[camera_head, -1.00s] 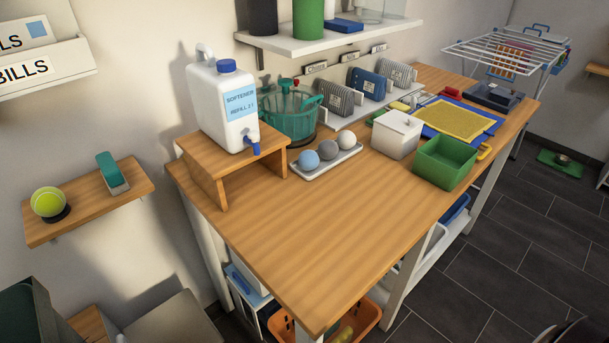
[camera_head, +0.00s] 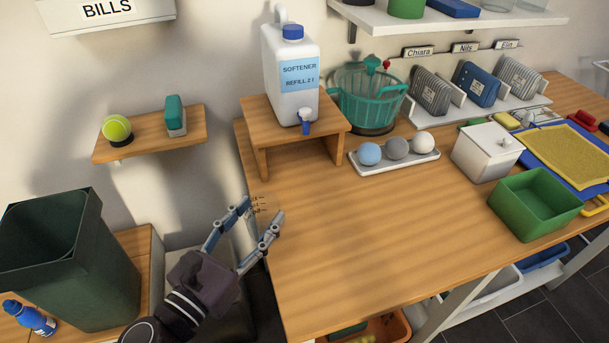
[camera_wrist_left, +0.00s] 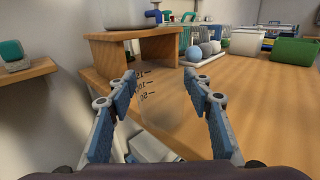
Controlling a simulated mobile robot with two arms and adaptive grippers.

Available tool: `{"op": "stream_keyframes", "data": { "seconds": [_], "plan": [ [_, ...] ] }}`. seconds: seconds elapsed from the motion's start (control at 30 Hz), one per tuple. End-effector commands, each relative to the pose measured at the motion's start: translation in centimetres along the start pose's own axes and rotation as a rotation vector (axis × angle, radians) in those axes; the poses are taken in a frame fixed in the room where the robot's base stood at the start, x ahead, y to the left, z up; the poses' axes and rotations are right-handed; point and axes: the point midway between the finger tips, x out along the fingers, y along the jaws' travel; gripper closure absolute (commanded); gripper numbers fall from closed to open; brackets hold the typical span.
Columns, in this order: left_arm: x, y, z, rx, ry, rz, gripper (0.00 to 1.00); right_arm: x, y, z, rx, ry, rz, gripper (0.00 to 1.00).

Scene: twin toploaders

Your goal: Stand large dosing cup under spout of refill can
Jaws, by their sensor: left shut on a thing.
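The large dosing cup (camera_wrist_left: 168,105) is clear and hard to make out; its dark scale marks show in the left wrist view and faintly in the head view (camera_head: 259,207). My left gripper (camera_head: 262,209) is shut on it, with one finger on each side, near the table's left edge. The white refill can (camera_head: 284,90) with blue cap and softener label stands on a wooden riser (camera_head: 258,112). Its blue spout (camera_head: 305,126) points down over the riser's front edge, beyond and to the right of my gripper. My right gripper is not in view.
The wooden table (camera_head: 350,240) is clear in front of the riser. A tray (camera_head: 395,163) with three balls, a teal basket (camera_head: 372,97), a white box (camera_head: 486,152) and a green bin (camera_head: 536,203) stand to the right. A wall shelf (camera_head: 150,138) is at left.

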Motion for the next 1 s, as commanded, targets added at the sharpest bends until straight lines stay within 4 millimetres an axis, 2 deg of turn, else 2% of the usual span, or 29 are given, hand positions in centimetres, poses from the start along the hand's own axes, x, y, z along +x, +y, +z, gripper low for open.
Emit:
{"op": "stream_keyframes", "data": {
  "seconds": [0.17,0.5,0.6,0.77,0.97,1.0],
  "plan": [
    [3.4,0.0,0.6,-0.002,-0.006,0.0,0.73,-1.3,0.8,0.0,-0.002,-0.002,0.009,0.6],
    [11.8,0.0,0.4,-0.002,-0.004,0.0,0.73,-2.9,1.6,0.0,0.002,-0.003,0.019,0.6],
    [13.3,-0.1,0.3,-0.001,-0.002,0.0,0.73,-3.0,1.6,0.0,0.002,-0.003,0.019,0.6],
    [14.4,-0.1,0.2,-0.001,-0.002,-0.001,0.73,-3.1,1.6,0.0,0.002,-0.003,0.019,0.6],
    [17.5,-0.1,0.3,-0.001,-0.003,0.0,0.73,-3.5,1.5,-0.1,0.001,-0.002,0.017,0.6],
    [17.7,-0.1,-0.3,-0.004,0.001,0.0,0.73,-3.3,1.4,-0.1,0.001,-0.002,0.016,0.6]
  ]
}}
